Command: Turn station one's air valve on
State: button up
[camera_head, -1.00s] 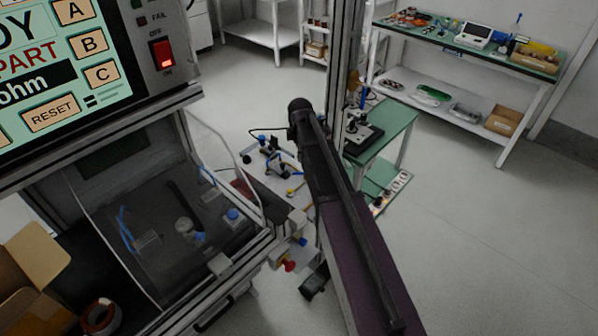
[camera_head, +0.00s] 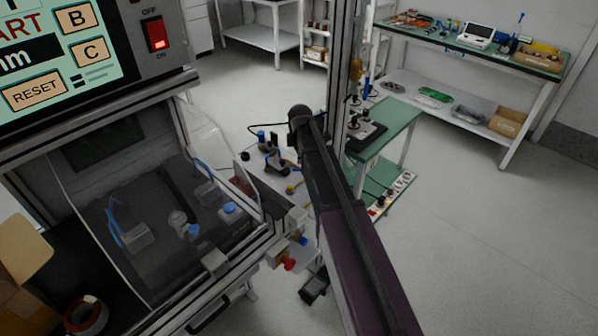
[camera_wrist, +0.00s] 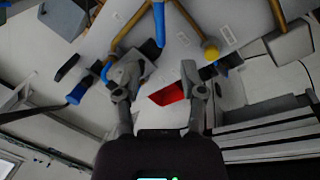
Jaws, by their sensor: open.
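My gripper (camera_wrist: 157,80) is open in the wrist view, with a grey finger on each side and no object held. A red piece (camera_wrist: 167,94) shows between the fingers; I cannot tell whether it is touched. Beyond the fingertips is a pale panel with tan pipes, a blue lever-like part (camera_wrist: 159,24), a yellow knob (camera_wrist: 211,50) and a blue-ended part (camera_wrist: 77,93) at left. I cannot tell which of these is station one's air valve. In the head view the small fittings (camera_head: 275,162) sit left of my dark arm, and the gripper is not clearly visible there.
A test cabinet with a screen (camera_head: 60,60) and a lit red switch (camera_head: 155,34) stands at left. A red knob (camera_head: 289,264) is near its corner. A metal post (camera_head: 341,60) and a green bench (camera_head: 385,130) stand behind my arm. The floor at right is clear.

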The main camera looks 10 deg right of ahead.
jog(key=shift+w+f+b, duration=0.25)
jog(key=shift+f+b, duration=0.85)
jog(key=shift+f, duration=0.1)
jog(key=shift+w+f+b, duration=0.2)
jog(key=shift+f+b, duration=0.85)
jog(key=shift+f, duration=0.1)
jog(key=shift+w+f+b, duration=0.25)
jog(key=shift+f+b, duration=0.85)
jog(key=shift+f, duration=0.1)
grip_shut()
